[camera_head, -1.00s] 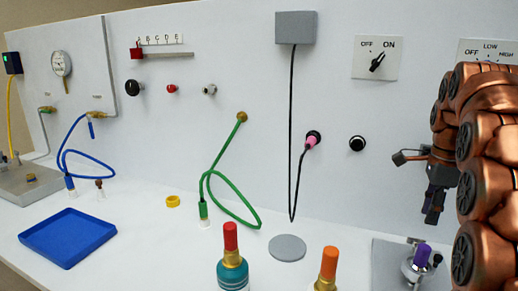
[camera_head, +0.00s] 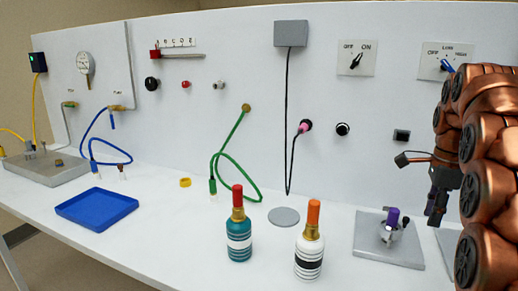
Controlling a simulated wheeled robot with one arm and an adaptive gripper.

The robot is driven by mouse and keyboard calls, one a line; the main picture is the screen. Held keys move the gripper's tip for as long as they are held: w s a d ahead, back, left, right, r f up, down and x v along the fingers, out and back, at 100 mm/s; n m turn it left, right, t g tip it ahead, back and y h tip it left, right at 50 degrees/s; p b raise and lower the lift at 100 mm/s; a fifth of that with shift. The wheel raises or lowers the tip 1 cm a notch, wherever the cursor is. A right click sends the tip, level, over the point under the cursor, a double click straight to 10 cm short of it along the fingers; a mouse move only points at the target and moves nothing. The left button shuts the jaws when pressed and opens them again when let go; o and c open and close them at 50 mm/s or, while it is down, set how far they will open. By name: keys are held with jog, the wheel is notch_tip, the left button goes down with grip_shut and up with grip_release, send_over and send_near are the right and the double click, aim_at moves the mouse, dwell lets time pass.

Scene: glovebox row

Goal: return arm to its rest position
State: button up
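My copper-coloured arm stands folded at the right edge of the head view. My gripper (camera_head: 436,208) hangs from it, dark and pointing down, in front of the white panel and just right of the purple-topped fixture on its grey plate. It appears empty, with nothing visible at its fingers. The fingers are small and seen from the side, so I cannot tell whether they are open or shut.
A teal bottle (camera_head: 239,238) and a white bottle with an orange top (camera_head: 309,252) stand near the table's front. A grey plate (camera_head: 372,254) with a purple-topped fixture (camera_head: 391,219) is near the gripper. A blue tray (camera_head: 97,224) lies left.

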jog(key=s+a+f+n, duration=0.2)
jog(key=s+a+n, duration=0.1)
jog(key=s+a, duration=0.1)
jog(key=s+a+f+n+g, duration=0.1)
jog(key=s+a+f+n, duration=0.1)
jog(key=s+a+n, duration=0.2)
jog(key=s+a+f+n, duration=0.3)
jog(key=a+n, duration=0.1)
jog(key=a, duration=0.2)
jog(key=shift+s+f, duration=0.1)
jog(key=shift+s, duration=0.3)
jog(key=s+a+f+n+g, duration=0.1)
jog(key=s+a+f+n, duration=0.25)
jog(key=s, duration=0.25)
jog(key=s+a+f+n, duration=0.2)
jog(key=s+f+n, duration=0.2)
jog(key=s, duration=0.3)
jog(key=s+a+f+n+g, duration=0.1)
jog(key=s+a+f+n, duration=0.25)
jog(key=s, duration=0.25)
notch_tip(320, 180, up, 15)
jog(key=d+t+p, duration=0.1)
jog(key=p, duration=1.3)
jog(key=shift+w+n, duration=0.3)
jog(key=shift+n, duration=0.1)
jog(key=shift+d, duration=0.1)
